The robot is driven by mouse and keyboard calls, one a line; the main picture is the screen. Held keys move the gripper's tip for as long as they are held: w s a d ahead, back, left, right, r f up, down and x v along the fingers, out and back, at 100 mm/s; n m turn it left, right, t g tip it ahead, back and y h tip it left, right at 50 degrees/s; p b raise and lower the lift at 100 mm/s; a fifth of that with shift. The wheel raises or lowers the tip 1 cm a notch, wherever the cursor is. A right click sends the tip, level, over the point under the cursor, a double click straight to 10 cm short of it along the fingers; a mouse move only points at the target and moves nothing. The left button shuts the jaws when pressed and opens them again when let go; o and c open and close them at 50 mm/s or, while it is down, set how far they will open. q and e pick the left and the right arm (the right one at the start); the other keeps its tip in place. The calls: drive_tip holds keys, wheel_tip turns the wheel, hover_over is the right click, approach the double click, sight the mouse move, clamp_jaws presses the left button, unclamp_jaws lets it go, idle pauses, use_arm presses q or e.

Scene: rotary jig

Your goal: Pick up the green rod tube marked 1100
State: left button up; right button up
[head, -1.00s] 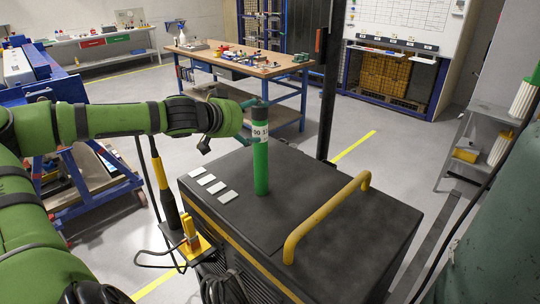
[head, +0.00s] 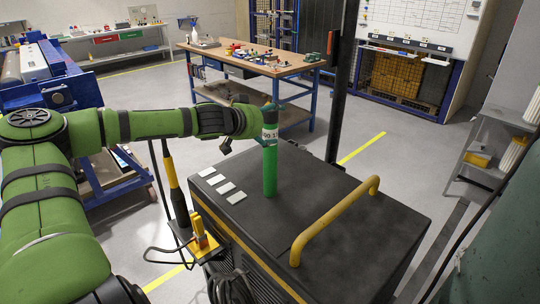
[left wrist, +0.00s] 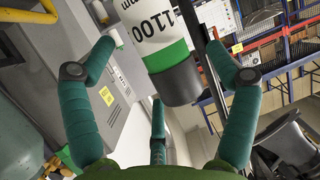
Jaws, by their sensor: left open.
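The green rod tube (head: 270,170) stands upright on the black top of the machine box (head: 330,215). It has a dark cap and a white label, only partly readable in the head view. In the left wrist view the tube (left wrist: 165,50) shows its label reading 1100, a green band and a dark end. My left gripper (head: 262,122) is at the tube's upper part, coming from the left. Its green fingers are open, spread to either side of the tube in the left wrist view (left wrist: 160,60), with gaps visible. My right gripper is not in view.
A yellow handle (head: 335,220) rises from the box top, right of the tube. Several white plates (head: 222,186) lie left of it. A dark post (head: 341,80) stands behind the box. A wooden workbench (head: 250,60) is farther back.

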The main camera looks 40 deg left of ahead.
use_arm(q)
drive_tip(key=shift+w+a+f+b, duration=0.2)
drive_tip(key=shift+w+f+b, duration=0.2)
drive_tip(key=shift+w, duration=0.1)
drive_tip(key=shift+w+d, duration=0.15)
drive_tip(key=shift+w, duration=0.45)
drive_tip(key=shift+s, duration=0.1)
clamp_jaws()
drive_tip(key=shift+r, duration=0.1)
